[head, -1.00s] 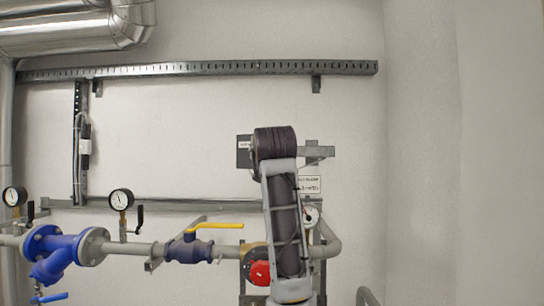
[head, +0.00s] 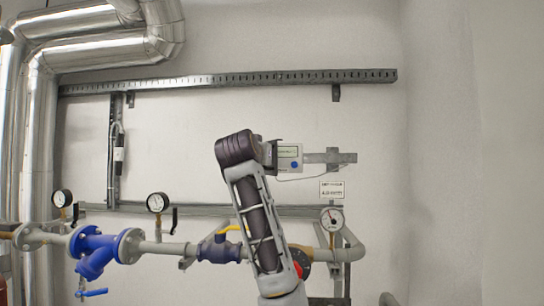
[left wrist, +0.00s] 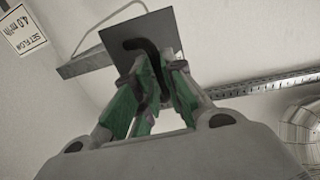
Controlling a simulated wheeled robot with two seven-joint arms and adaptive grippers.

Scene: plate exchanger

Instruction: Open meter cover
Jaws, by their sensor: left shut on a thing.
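The meter (head: 289,158) is a pale box on the wall bracket in the head view. Its face shows a small display and a blue button. The dark cover (head: 274,152) stands out at the meter's left side, seen nearly edge-on. In the left wrist view the cover (left wrist: 168,30) is a flat dark plate with a curved black handle (left wrist: 135,43). My left gripper (left wrist: 150,78), with green finger pads, is shut on this handle. In the head view my left arm's dark wrist joint hides most of the gripper. My right gripper is not in view.
A steel bracket (head: 330,158) runs right from the meter. A sign (head: 332,189) and a round gauge (head: 332,219) are below it. Pipes with a blue strainer (head: 94,248) and a yellow-handled valve (head: 217,249) run lower down. The wall above is clear up to a perforated rail (head: 240,80).

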